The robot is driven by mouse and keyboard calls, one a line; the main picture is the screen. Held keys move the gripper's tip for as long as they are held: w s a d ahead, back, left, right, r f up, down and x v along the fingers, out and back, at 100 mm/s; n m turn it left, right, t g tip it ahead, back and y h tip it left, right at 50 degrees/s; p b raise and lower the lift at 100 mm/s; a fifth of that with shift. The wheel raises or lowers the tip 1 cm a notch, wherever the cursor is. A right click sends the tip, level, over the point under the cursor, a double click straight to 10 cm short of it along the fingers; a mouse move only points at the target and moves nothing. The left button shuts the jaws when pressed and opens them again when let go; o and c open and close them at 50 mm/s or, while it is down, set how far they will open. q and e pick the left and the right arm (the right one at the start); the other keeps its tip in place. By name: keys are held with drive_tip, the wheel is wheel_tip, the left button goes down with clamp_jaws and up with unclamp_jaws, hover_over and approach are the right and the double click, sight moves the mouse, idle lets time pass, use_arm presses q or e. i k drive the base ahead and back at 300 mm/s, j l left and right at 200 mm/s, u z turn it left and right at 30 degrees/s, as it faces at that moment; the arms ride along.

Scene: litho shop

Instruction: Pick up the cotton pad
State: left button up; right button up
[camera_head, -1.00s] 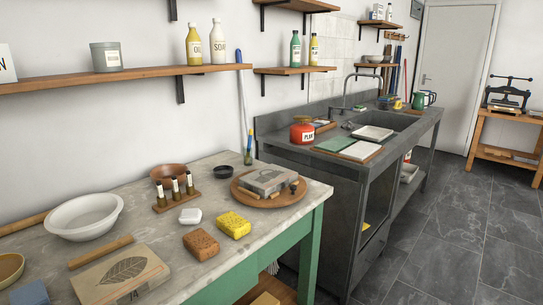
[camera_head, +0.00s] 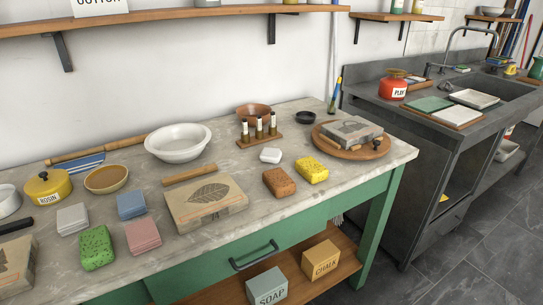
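Several small soft-looking blocks lie on the worktop, and I cannot tell for sure which is the cotton pad. A small white rounded block (camera_head: 270,155) lies left of the round wooden board. A pale grey-white block (camera_head: 72,218) lies at the left, with a blue block (camera_head: 131,205), a pink block (camera_head: 143,236) and a green sponge (camera_head: 97,247) around it. A brown sponge (camera_head: 279,182) and a yellow sponge (camera_head: 312,170) lie in front of the white block. Neither of my grippers is in view.
The marble worktop (camera_head: 225,240) also holds a litho stone with a leaf (camera_head: 205,203), a white bowl (camera_head: 178,142), a rosin tin (camera_head: 48,187), a rack of small bottles (camera_head: 259,140) and a round board (camera_head: 345,150). A sink counter stands at the right.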

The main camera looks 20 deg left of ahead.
sight(270, 155)
drive_tip(key=u, duration=0.35)
drive_tip(key=i+l+u, duration=0.2)
drive_tip(key=l+u, duration=0.2)
drive_tip(key=l, duration=0.15)
drive_tip(key=i+l+u, duration=0.2)
drive_tip(key=i+l, duration=0.15)
drive_tip(key=l, duration=0.45)
drive_tip(key=i+l+u, duration=0.15)
drive_tip(key=l, duration=1.1)
drive_tip(key=i+u, duration=0.05)
